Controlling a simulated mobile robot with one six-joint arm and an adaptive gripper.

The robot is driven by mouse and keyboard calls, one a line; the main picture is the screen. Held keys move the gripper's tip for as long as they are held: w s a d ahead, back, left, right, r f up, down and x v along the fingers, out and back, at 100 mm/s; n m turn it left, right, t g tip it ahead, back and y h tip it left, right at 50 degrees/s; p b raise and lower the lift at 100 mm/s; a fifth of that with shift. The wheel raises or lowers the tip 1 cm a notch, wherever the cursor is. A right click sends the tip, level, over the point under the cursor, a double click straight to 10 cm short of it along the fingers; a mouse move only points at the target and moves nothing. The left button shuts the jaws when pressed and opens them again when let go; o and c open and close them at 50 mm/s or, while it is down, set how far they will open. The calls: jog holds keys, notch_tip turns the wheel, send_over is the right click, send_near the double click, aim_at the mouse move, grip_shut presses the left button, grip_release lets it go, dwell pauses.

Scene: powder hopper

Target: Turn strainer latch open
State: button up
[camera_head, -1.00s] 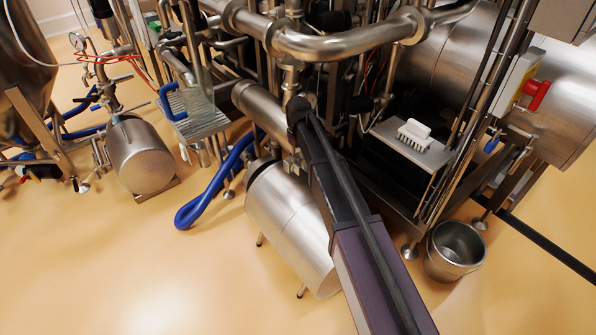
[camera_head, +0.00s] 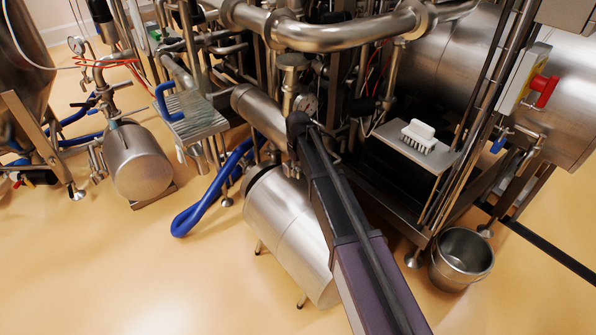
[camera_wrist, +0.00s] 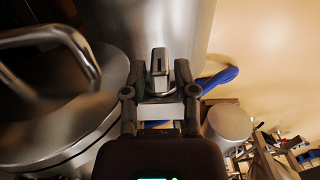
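In the wrist view a small steel latch (camera_wrist: 159,68) stands upright against a smooth steel surface. My gripper (camera_wrist: 158,84) is open, with one dark finger to the left of the latch and one to the right. The latch lies between the fingers or just beyond their tips; I cannot tell which. No contact is visible. A pale metal block (camera_wrist: 162,111) shows lower between the fingers. In the head view I cannot make out the latch or my gripper; my arm runs up into the pipework.
A round steel lid (camera_wrist: 55,120) with a blurred bar handle (camera_wrist: 50,38) is close on the left in the wrist view. In the head view, dense pipes (camera_head: 330,35) surround my arm's far end. A white brush (camera_head: 419,135) and steel bucket (camera_head: 461,257) are right. The front-left floor is open.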

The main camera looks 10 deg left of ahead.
jog(key=shift+c, duration=0.2)
grip_shut()
jog(key=shift+w, duration=0.1)
jog(key=shift+w+d+g+y+b, duration=0.15)
jog(key=shift+g+y+b, duration=0.15)
jog(key=shift+g+y, duration=0.7)
jog(key=shift+g, duration=0.1)
jog(key=shift+o, duration=0.2)
grip_release()
